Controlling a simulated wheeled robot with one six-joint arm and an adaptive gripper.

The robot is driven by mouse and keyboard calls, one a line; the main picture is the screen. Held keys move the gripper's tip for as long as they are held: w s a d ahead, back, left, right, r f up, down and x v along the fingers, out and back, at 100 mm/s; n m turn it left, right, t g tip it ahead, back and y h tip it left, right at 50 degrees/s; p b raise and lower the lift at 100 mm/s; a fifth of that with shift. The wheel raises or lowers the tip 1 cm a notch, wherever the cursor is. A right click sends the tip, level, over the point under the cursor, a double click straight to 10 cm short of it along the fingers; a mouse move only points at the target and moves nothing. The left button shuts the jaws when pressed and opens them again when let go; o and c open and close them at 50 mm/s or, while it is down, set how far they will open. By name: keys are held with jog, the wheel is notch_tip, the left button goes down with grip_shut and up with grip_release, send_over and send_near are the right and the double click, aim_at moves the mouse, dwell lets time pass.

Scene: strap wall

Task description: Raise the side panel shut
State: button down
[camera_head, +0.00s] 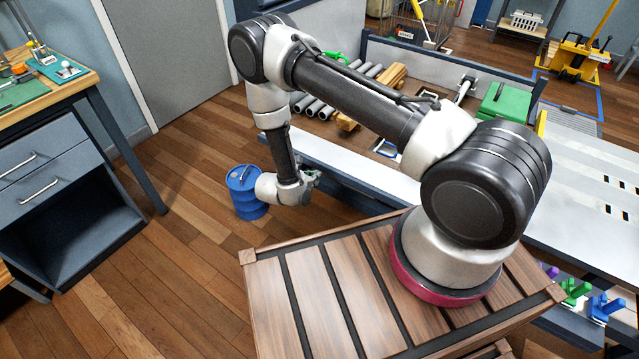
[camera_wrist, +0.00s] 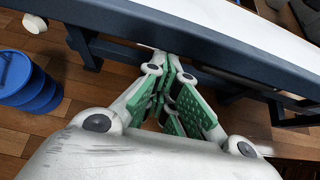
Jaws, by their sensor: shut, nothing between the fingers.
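The side panel (camera_head: 345,172) looks like a long pale board with a dark blue edge. It lies folded down, roughly level, along the near side of the bed with the pipes. In the wrist view its dark blue edge (camera_wrist: 215,62) and pale face cross the top. My gripper (camera_head: 314,178) is beside this edge in the head view, partly hidden by my wrist. In the wrist view my gripper (camera_wrist: 172,72) is shut and empty, its green-padded fingertips at the edge. I cannot tell whether they touch it.
A blue drum (camera_head: 246,192) stands on the floor just left of my wrist; it also shows in the wrist view (camera_wrist: 30,85). The bed holds grey pipes (camera_head: 325,105), wood blocks (camera_head: 385,80) and a green case (camera_head: 503,101). A workbench (camera_head: 60,110) stands left. Floor between is clear.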

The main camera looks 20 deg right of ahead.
jog(key=w+d+r+g+y, duration=0.1)
jog(key=r, duration=0.2)
jog(key=w+d+r+g+y, duration=0.1)
jog(key=r+y, duration=0.1)
jog(key=r, duration=0.2)
jog(key=w+d+r+g+y, duration=0.1)
jog(key=r+y, duration=0.1)
jog(key=r, duration=0.1)
jog(key=shift+d+r+g, duration=0.15)
jog(key=shift+d+g, duration=0.15)
jog(key=shift+d, duration=0.05)
jog(key=w+d+r, duration=0.5)
jog(key=d+r, duration=0.1)
jog(key=d, duration=0.1)
jog(key=shift+w+d, duration=0.25)
jog(key=shift+w, duration=0.1)
jog(key=shift+f, duration=0.1)
jog(key=shift+s, duration=0.1)
